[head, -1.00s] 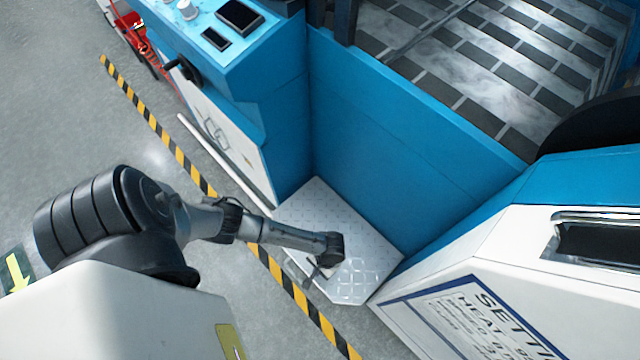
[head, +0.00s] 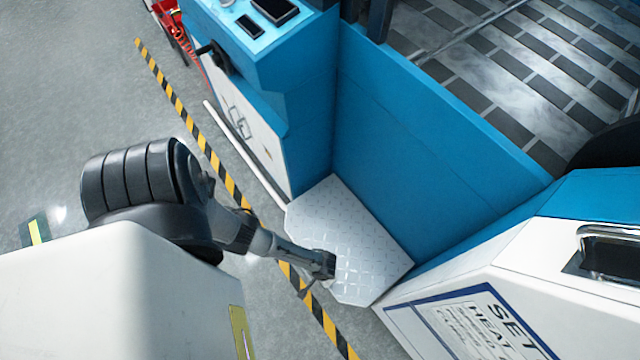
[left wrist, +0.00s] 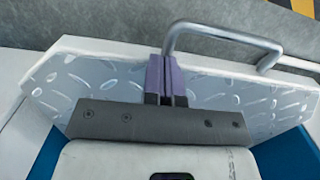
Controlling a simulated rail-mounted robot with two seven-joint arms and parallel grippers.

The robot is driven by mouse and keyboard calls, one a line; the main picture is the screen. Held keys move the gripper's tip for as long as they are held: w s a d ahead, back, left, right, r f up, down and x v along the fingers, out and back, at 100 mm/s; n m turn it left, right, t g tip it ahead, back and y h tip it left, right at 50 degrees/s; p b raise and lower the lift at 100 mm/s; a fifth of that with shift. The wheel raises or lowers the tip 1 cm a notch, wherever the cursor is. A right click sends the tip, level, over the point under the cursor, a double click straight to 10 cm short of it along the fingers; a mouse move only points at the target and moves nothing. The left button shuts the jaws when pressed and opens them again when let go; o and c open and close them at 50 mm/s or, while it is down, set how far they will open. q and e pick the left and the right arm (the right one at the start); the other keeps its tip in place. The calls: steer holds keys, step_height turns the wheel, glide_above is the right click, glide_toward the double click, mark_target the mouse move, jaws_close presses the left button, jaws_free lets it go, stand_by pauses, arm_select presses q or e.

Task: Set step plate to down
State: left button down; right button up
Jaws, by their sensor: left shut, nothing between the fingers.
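The step plate (head: 350,235) is a pale grey diamond-tread panel with cut corners at the foot of the blue machine, between its two side housings. It looks roughly flat, but I cannot tell its exact angle. In the left wrist view the plate (left wrist: 105,75) fills the width, with a grey bar handle (left wrist: 225,33) at its outer edge. My left gripper (head: 307,288) is at the plate's outer edge. Its purple fingers (left wrist: 167,65) are shut and empty, close beside one end of the handle; contact is unclear. The handle is not distinguishable in the head view. My right gripper is out of view.
Blue panels (head: 420,150) wall the plate at the back. A white housing with a printed sign (head: 470,325) stands at right, a control cabinet (head: 285,75) at upper left. Yellow-black floor tape (head: 175,90) runs past the plate's outer side. Grey floor at left is open.

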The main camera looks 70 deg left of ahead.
arm_select(q)
steer(key=shift+r+p, duration=1.1)
steer(key=shift+p, duration=0.7)
step_height(320, 180, up, 12)
steer(key=p, duration=0.8)
